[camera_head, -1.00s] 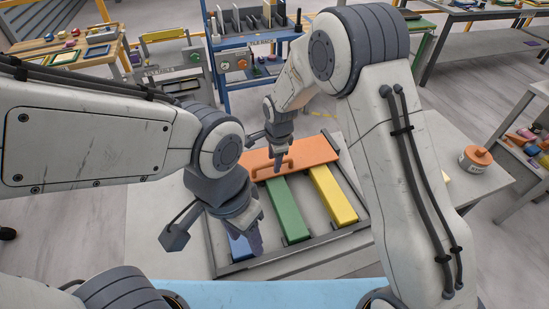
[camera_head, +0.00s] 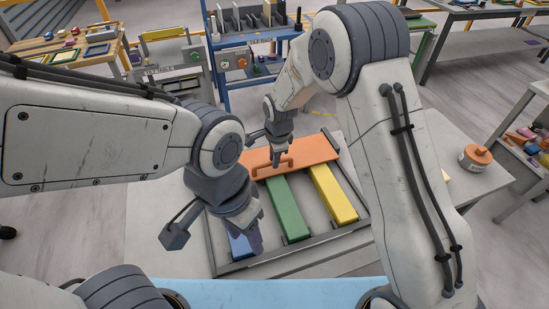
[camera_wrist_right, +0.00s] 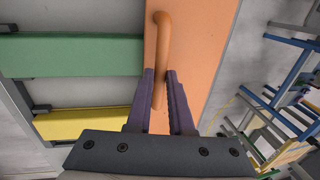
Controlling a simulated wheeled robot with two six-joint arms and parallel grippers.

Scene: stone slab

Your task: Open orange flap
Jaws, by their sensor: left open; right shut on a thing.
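The orange flap (camera_head: 315,150) lies across the far end of a grey frame on the table. Its orange handle (camera_head: 273,171) stands up on its left part. My right gripper (camera_head: 276,163) is at the handle. In the right wrist view, the fingers (camera_wrist_right: 160,95) of this gripper are on either side of the handle (camera_wrist_right: 161,50) and shut on it, above the orange flap (camera_wrist_right: 195,50). My left gripper (camera_head: 256,245) is open and empty, low over the blue bar (camera_head: 240,245).
A green bar (camera_head: 287,207) and a yellow bar (camera_head: 333,195) lie in the grey frame (camera_head: 300,248). An orange-lidded pot (camera_head: 475,158) stands on the table's right side. A blue rack (camera_head: 228,85) stands behind the table.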

